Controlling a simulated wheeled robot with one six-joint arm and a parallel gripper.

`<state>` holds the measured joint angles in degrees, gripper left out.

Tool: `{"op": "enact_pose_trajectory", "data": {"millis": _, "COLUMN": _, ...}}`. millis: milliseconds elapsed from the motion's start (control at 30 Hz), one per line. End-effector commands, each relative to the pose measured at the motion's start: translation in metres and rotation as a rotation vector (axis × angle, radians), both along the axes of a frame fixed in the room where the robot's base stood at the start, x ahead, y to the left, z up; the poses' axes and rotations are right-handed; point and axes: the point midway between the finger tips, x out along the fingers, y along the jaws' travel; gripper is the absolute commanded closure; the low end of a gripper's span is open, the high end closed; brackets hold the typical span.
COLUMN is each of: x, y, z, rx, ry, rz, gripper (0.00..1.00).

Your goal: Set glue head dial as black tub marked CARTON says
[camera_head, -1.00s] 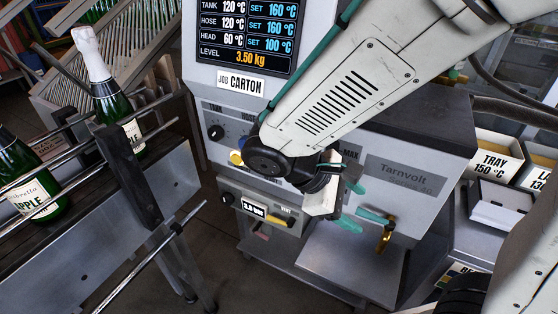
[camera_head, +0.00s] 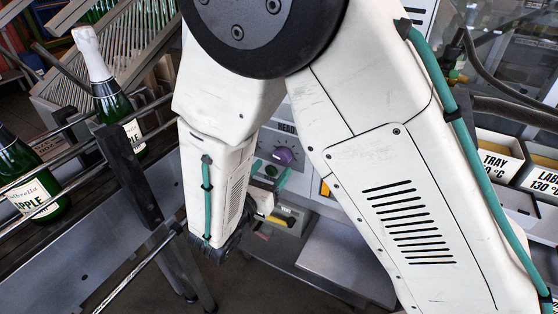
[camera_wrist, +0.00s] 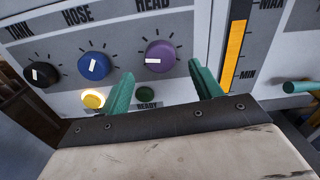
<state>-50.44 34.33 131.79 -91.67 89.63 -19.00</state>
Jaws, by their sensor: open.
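The purple HEAD dial (camera_wrist: 160,56) is on the glue machine's panel, its white mark pointing left in the wrist view. The dial also shows in the head view (camera_head: 285,156), between my arm links. My gripper (camera_wrist: 162,82) is open and empty. Its green fingers are apart, below and to either side of the dial in the picture; I see no contact. In the head view my gripper (camera_head: 269,176) is just below the dial. The black tub marked CARTON is not visible.
A blue HOSE dial (camera_wrist: 94,66) and black TANK dial (camera_wrist: 40,74) sit left of the HEAD dial. A lit yellow button (camera_wrist: 93,99) and dark green READY button (camera_wrist: 146,94) are below. A level gauge (camera_wrist: 234,50) is right. Bottles (camera_head: 116,103) stand on the left conveyor.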

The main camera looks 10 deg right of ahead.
Motion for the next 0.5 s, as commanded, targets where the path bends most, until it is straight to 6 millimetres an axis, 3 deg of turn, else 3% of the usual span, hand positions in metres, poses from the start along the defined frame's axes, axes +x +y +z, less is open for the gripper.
{"op": "enact_pose_trajectory", "data": {"millis": 200, "x": 0.027, "y": -0.022, "z": 0.000, "rx": 0.001, "ry": -0.001, "rz": -0.005, "gripper": 0.36}}
{"op": "enact_pose_trajectory", "data": {"millis": 500, "x": 0.038, "y": -0.030, "z": 0.000, "rx": 0.001, "ry": 0.000, "rz": -0.002, "gripper": 0.36}}
